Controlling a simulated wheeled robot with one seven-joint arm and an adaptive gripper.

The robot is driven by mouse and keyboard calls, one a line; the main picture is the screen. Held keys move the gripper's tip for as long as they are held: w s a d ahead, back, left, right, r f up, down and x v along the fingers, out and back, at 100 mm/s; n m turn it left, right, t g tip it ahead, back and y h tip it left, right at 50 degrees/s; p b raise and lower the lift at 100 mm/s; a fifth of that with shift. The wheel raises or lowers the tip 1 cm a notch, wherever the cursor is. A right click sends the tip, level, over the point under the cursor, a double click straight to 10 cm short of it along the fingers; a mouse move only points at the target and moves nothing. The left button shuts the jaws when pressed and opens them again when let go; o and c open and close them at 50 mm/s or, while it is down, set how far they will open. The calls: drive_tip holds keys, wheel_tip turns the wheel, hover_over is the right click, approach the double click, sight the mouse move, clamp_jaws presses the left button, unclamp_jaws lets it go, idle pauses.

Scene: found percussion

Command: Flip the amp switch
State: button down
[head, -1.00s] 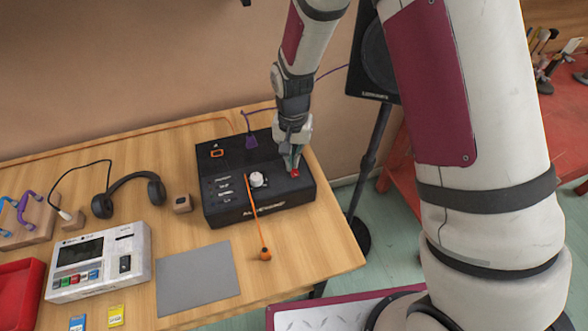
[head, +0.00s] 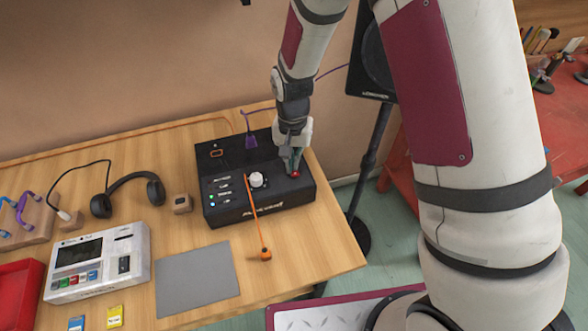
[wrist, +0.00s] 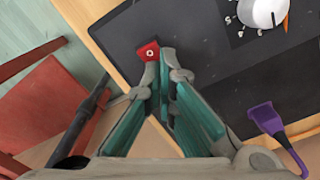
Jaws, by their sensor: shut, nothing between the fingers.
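The amp (head: 272,204) is a black box near the table's right end. Its red switch (head: 295,175) is on the top at the right side, and it also shows in the wrist view (wrist: 149,51). My gripper (head: 291,168) is shut and empty, pointing down at the switch. In the wrist view the fingertips (wrist: 166,54) are together right beside the red switch, seemingly touching it. Small blue and green lights (head: 212,202) glow at the left of the amp's panel. A white knob (head: 257,180) sits mid-panel.
An orange cable (head: 257,222) runs from the amp over its front edge, and a purple plug (head: 251,141) is at its back. A grey mat (head: 198,279), a wooden cube (head: 182,203), headphones (head: 130,186) and a white device (head: 98,262) are to the left. A speaker (head: 378,55) stands behind right.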

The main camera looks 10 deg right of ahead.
drive_tip(key=shift+r+p, duration=1.25)
drive_tip(key=shift+r, duration=2.2)
drive_tip(key=s+d+r+n+t, duration=0.1)
drive_tip(key=s+d+r, duration=0.25)
drive_tip(key=r, duration=0.45)
drive_tip(key=s+d+r+n+t, duration=0.1)
drive_tip(key=s+d+r+t, duration=0.15)
drive_tip(key=s+r, duration=0.45)
drive_tip(key=s+d+r+n, duration=0.1)
drive_tip(key=s+d+r, duration=0.25)
drive_tip(key=r, duration=0.65)
drive_tip(key=s+d+r+t, duration=0.2)
drive_tip(key=s+d+r, duration=0.1)
drive_tip(key=s, duration=0.6)
drive_tip(key=shift+s+d+r+n, duration=0.15)
drive_tip(key=shift+s+d+n, duration=0.25)
drive_tip(key=shift+d, duration=0.1)
